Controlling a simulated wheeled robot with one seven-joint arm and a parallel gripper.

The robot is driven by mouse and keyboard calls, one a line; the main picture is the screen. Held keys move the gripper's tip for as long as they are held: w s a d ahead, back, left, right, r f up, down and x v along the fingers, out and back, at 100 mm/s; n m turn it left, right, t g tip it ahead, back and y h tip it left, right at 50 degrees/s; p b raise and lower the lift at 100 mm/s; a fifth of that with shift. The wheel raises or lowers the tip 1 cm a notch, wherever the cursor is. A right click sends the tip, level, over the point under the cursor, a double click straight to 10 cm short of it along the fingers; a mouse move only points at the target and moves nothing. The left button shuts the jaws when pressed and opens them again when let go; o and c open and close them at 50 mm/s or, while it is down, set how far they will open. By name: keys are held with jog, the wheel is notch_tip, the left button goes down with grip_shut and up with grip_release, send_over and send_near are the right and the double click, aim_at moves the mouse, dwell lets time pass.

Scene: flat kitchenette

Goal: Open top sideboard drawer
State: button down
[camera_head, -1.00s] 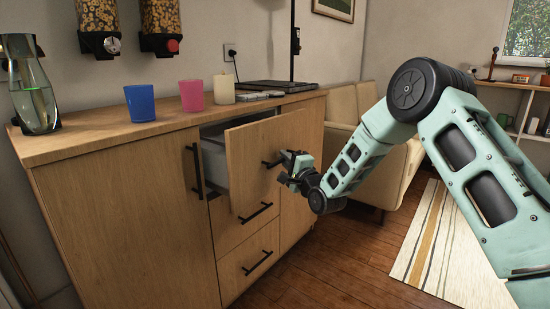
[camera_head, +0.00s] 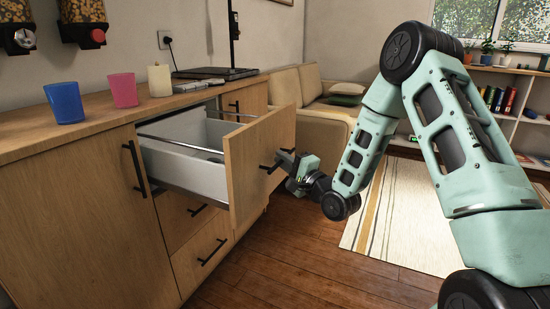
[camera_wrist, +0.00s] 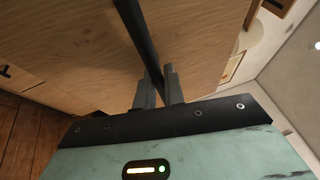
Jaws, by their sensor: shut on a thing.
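The top drawer (camera_head: 250,168) of the wooden sideboard (camera_head: 85,215) stands well out from the cabinet. Its white inside and metal side rails show. My gripper (camera_head: 285,163) is at the front of this drawer, shut on its dark bar handle. In the wrist view the dark handle (camera_wrist: 138,32) runs from the top edge down between the two grey fingers of my gripper (camera_wrist: 158,92). The drawer looks empty where I can see into it; part of its inside is hidden by the front panel.
A blue cup (camera_head: 65,102), a pink cup (camera_head: 123,90) and a cream candle (camera_head: 159,80) stand on the sideboard top. Lower drawers (camera_head: 200,255) are shut. A beige sofa (camera_head: 312,125) stands behind my gripper. A striped rug (camera_head: 400,215) lies on the right; wooden floor is clear in front.

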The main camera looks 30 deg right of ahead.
jog(key=shift+s, duration=0.1)
jog(key=c, duration=1.5)
grip_release()
jog(key=p+v, duration=0.5)
jog(key=v, duration=1.2)
jog(key=shift+f, duration=0.2)
jog(key=shift+s+d, duration=0.1)
